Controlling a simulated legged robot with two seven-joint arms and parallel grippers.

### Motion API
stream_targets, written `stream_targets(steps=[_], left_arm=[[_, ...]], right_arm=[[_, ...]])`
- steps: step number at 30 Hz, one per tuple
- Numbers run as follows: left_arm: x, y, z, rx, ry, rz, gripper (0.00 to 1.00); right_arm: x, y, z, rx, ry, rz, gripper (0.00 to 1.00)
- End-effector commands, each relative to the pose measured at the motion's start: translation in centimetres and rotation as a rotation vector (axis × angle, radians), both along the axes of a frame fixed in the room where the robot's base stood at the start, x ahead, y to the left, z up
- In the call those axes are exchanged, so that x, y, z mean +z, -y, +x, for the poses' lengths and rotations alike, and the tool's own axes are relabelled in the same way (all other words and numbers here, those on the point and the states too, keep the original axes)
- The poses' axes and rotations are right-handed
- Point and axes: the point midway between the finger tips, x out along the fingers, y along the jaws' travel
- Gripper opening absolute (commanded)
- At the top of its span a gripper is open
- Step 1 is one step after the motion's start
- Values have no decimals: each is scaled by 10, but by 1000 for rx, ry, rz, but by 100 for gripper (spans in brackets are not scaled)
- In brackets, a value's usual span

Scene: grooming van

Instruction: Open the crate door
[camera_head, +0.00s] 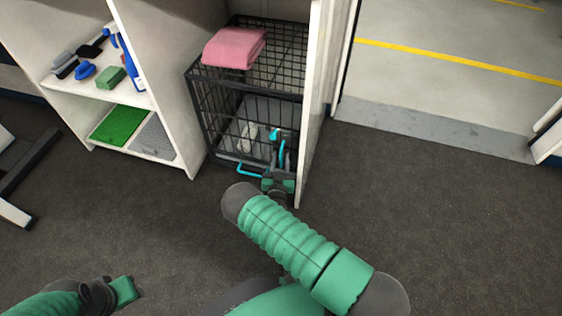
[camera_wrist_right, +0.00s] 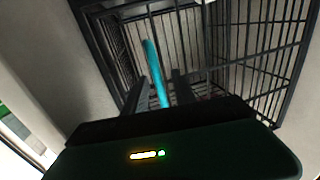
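A black wire crate (camera_head: 205,105) stands inside the white cabinet, its barred front facing me; its bars also fill the wrist view (camera_wrist_right: 262,62). Cyan bars show low on its front (camera_head: 250,171) and beside my gripper. My right gripper (camera_head: 281,160) is at the crate's lower right front. In the right wrist view its two dark fingers (camera_wrist_right: 158,92) are apart, with a cyan bar (camera_wrist_right: 152,62) showing between them; I cannot tell if they touch it. Whether the door stands ajar is unclear. My left gripper (camera_head: 125,290) is low at the left, far from the crate, its fingers unclear.
A folded pink towel (camera_head: 234,47) lies on the crate. A white cabinet panel (camera_head: 314,100) stands close to the right of my right gripper. Shelves at left hold brushes, a blue spray bottle (camera_head: 131,65) and a green mat (camera_head: 118,126). The dark floor (camera_head: 440,215) is clear at right.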

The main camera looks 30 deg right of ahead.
Motion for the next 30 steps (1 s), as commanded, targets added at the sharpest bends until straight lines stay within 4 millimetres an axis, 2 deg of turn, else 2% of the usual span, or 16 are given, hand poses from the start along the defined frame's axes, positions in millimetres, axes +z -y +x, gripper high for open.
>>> stream_targets(steps=[3,10,30], left_arm=[[1,0,0,0,0,0,36],[1,0,0,0,0,0,36],[0,0,0,0,0,0,36]], right_arm=[[0,0,0,0,0,0,31],[0,0,0,0,0,0,1],[0,0,-1,0,0,0,0]])
